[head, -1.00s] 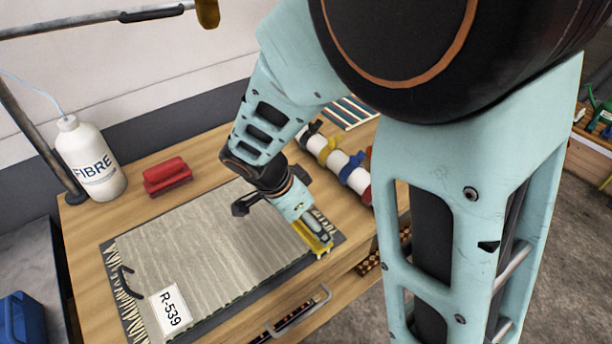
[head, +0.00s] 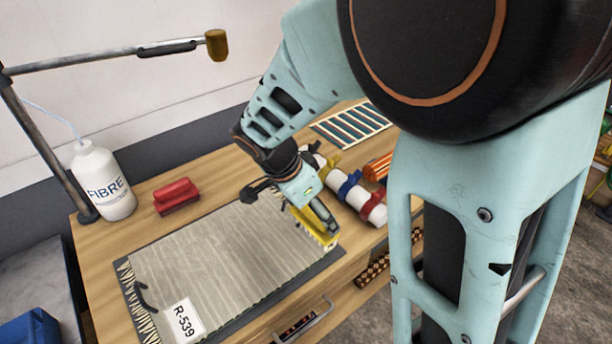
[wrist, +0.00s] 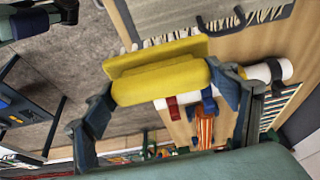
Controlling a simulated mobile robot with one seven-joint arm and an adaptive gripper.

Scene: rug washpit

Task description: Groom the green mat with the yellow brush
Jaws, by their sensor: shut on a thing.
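The mat (head: 225,248) looks grey-beige with faint stripes rather than clearly green. It lies flat on a dark underlay on the wooden bench, with pale fringe and an R-539 label (head: 183,319) at its left end. My gripper (head: 312,212) is shut on the yellow brush (head: 303,224), near the mat's right end. In the wrist view, the brush (wrist: 158,68) sits between the two dark fingers of my gripper (wrist: 163,88). The brush is tilted in the head view; I cannot tell whether its bristles touch the mat.
A red brush-like block (head: 177,196) and a white FIBRE bottle (head: 103,180) stand behind the mat. A white roll with coloured straps (head: 371,207) and an orange striped bundle (head: 378,167) lie right of my gripper. A lamp arm (head: 120,56) reaches over the bench.

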